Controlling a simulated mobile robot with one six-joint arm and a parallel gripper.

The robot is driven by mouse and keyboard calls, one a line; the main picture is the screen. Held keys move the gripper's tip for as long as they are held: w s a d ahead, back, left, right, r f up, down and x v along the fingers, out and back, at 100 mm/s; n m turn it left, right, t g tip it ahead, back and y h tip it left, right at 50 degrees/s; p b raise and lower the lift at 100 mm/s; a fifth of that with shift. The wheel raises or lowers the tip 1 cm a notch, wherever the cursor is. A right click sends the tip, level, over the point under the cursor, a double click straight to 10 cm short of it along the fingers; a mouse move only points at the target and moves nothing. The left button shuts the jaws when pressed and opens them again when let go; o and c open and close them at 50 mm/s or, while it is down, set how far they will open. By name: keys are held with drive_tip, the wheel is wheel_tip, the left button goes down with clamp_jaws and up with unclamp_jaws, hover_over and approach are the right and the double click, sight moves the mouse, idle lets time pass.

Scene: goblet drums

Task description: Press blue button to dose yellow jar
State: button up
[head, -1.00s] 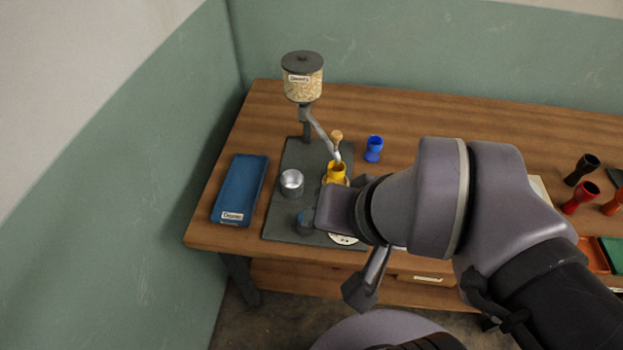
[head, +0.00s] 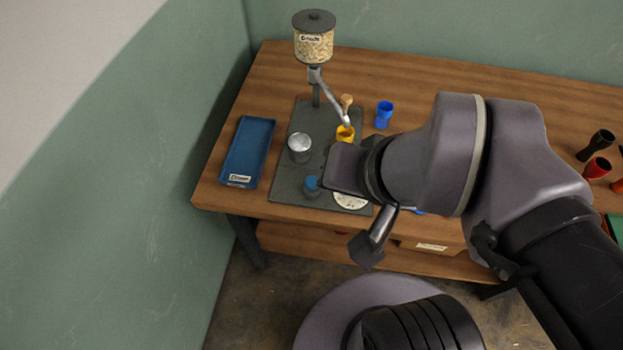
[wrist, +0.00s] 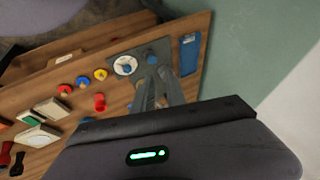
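The yellow jar (head: 345,134) stands under the dispenser's spout in the head view, partly hidden by my wrist. The blue button (head: 312,185) is at the front of the dark base plate (head: 290,187). It also seems to show in the wrist view (wrist: 150,57). The hopper (head: 314,45) of pale grains stands above the plate. My gripper (wrist: 160,82) seems to show as grey, narrowing fingers pointing toward the plate in the wrist view. In the head view my wrist covers it, just right of the button. Whether it is open is unclear.
A metal cup (head: 300,150) stands left of the yellow jar. A blue tray (head: 248,150) lies at the left table end. A blue goblet (head: 384,115) stands behind my wrist. A white dial (head: 351,201) is right of the button. Dark and red goblets (head: 597,168) stand far right.

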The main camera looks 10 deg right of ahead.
clamp_jaws()
idle(1.4)
